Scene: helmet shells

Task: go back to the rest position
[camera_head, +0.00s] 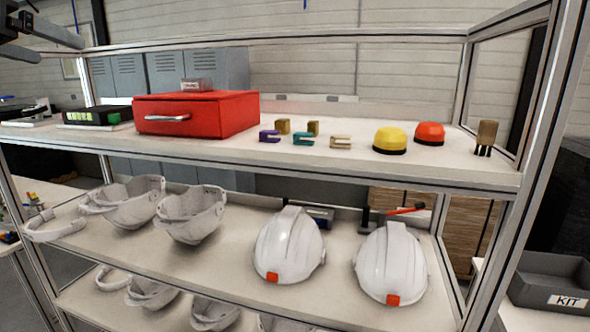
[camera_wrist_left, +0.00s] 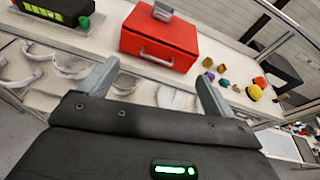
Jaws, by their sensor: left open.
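My left gripper (camera_head: 60,51) is at the top left corner of the head view, above the shelf's left end. In the left wrist view its two fingers (camera_wrist_left: 157,70) are spread apart with nothing between them. Two white helmet shells stand dome up on the middle shelf, one at the centre (camera_head: 289,246) and one to its right (camera_head: 391,262), each with an orange-red tab. Several upturned white shells, including one nearer the middle (camera_head: 192,214), lie to the left. My right gripper is not in view.
The top shelf (camera_head: 330,165) holds a red box (camera_head: 195,113), small coloured clips, a yellow dome (camera_head: 390,140), an orange dome (camera_head: 429,133) and a dark device (camera_head: 97,116). Metal posts (camera_head: 525,175) frame the rack. A grey KIT bin (camera_head: 550,283) stands at right.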

